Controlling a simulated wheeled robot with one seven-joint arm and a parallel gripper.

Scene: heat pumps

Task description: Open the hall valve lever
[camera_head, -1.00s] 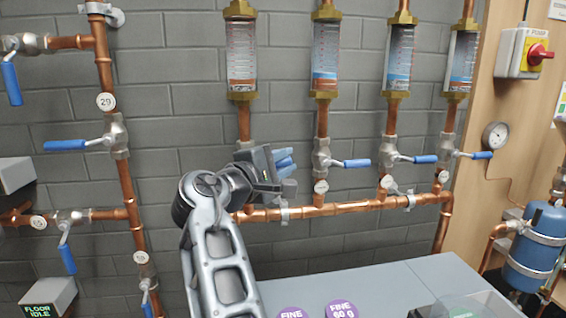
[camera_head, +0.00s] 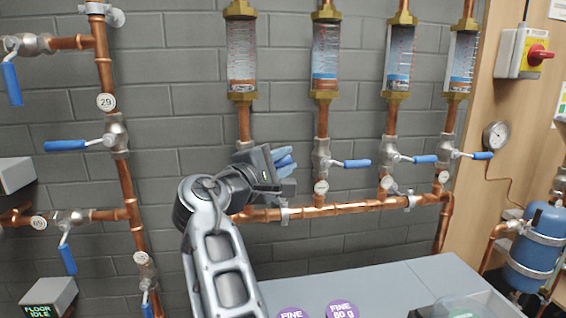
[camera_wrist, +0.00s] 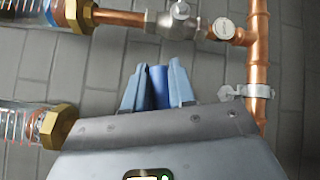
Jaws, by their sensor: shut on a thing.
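My gripper (camera_head: 284,160) is in front of the leftmost of the flow-meter pipes and points right. In the wrist view my gripper (camera_wrist: 158,88) has its light-blue fingers closed around a darker blue lever (camera_wrist: 160,88). The valve body of this lever is hidden behind my gripper and wrist. To its right are similar valves with blue levers pointing right: the first lever (camera_head: 352,163), the second lever (camera_head: 425,159) and the third lever (camera_head: 482,155). The neighbouring valve body (camera_wrist: 178,24) shows in the wrist view. I cannot read which tag names the hall.
A copper manifold pipe (camera_head: 340,208) runs just below the valves. Glass flow meters (camera_head: 325,52) stand above them. More blue-lever valves (camera_head: 65,146) are on the left pipe. A grey worktop (camera_head: 385,285) lies below. A red switch (camera_head: 538,54) and gauge (camera_head: 496,136) are at right.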

